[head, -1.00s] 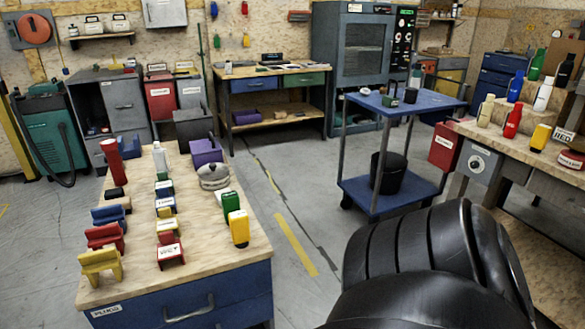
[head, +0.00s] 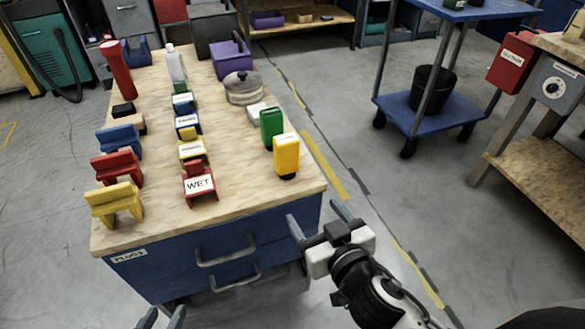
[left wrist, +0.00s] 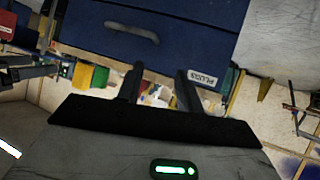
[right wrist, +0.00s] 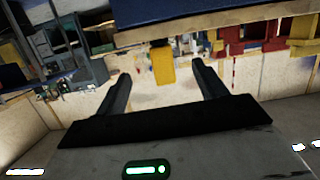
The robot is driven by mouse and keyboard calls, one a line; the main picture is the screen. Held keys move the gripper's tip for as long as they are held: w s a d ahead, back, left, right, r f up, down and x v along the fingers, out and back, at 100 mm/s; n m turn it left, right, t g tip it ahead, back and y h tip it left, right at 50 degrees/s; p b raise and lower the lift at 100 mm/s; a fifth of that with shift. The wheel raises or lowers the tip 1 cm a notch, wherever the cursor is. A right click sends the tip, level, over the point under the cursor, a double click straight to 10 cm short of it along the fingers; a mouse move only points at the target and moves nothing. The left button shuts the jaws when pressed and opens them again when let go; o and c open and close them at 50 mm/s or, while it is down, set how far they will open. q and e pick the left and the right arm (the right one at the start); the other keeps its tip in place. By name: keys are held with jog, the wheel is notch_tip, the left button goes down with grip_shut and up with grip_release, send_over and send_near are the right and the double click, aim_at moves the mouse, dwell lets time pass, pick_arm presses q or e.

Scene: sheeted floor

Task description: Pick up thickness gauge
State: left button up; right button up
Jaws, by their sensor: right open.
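A yellow block-shaped device with a dark base (head: 286,155) stands at the right front edge of the wooden bench top; it may be the thickness gauge, but I cannot be sure. A similar green one (head: 271,127) stands just behind it. My right gripper (head: 318,216) is open and empty, in front of the bench's right corner and short of the yellow device. In the right wrist view the yellow device (right wrist: 162,66) appears between the spread fingers, beyond them. My left gripper (head: 163,316) shows only its fingertips at the bottom edge; its fingers are apart and empty in the left wrist view (left wrist: 158,78).
The bench (head: 235,190) holds yellow, red and blue stands, a red holder labelled WET (head: 199,183), a grey lidded pot (head: 244,88) and a red cylinder (head: 116,68). Blue drawers with handles face me. A blue cart (head: 440,120) stands right; floor between is clear.

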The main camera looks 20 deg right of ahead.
aim_at(289, 153)
jog(key=w+r+t, duration=0.1)
jog(key=w, duration=0.3)
jog(key=w+r+t, duration=0.1)
jog(key=w, duration=0.3)
jog(key=w+r+p, duration=0.1)
jog(key=w, duration=0.3)
jog(key=shift+a+r+m+t, duration=0.2)
jog(key=shift+r+m+t, duration=0.1)
jog(key=shift+t, duration=0.1)
jog(key=shift+w+f, duration=0.1)
jog(key=shift+w, duration=0.15)
jog(key=w+p, duration=0.1)
jog(key=w, duration=0.3)
jog(key=shift+w+a, duration=0.1)
jog(key=shift+w, duration=0.55)
jog(key=c, duration=1.1)
pick_arm(q)
jog(key=shift+w+r, duration=0.15)
jog(key=shift+r, duration=0.1)
pick_arm(e)
jog(key=shift+c, duration=0.2)
